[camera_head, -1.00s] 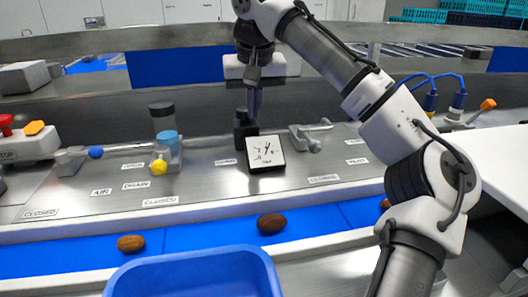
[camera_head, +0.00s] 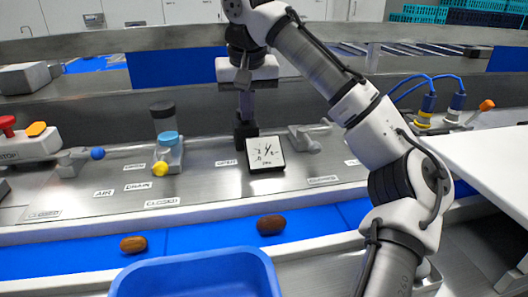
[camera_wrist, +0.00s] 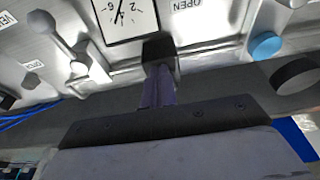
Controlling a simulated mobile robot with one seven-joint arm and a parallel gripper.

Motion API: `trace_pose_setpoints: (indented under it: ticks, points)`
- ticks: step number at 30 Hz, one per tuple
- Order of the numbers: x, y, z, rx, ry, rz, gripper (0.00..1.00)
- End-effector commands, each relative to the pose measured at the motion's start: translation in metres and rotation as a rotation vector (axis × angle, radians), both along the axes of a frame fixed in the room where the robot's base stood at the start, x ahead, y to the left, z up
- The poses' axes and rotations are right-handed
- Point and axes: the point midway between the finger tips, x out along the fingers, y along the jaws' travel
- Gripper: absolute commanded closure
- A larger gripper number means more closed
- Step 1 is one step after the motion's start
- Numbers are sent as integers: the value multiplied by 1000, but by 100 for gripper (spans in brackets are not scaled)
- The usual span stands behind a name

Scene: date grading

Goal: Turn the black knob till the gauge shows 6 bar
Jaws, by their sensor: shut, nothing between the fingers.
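The black knob (camera_head: 240,131) stands on the steel panel just left of and behind the gauge (camera_head: 266,153); it also shows in the wrist view (camera_wrist: 161,50). The gauge has a square white face in a black frame. It appears upside down and partly cut off in the wrist view (camera_wrist: 122,16), with a dark needle and a "6" mark near it. I cannot read the exact pressure. My gripper (camera_head: 246,117) is shut and empty, pointing down at the knob. In the wrist view its fingertips (camera_wrist: 158,70) overlap the knob's near edge; whether they touch it is unclear.
A steel lever valve (camera_head: 308,138) is right of the gauge. In front run a blue belt with dates (camera_head: 271,224) and a blue crate (camera_head: 196,258).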

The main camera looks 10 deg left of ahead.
Motion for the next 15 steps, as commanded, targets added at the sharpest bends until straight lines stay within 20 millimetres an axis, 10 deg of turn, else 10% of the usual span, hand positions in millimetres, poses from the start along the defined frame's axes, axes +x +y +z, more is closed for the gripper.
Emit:
trace_pose_setpoints:
  ticks: [15]
  points:
    - [-2, 12, 0, 0, 0, 0, 100]
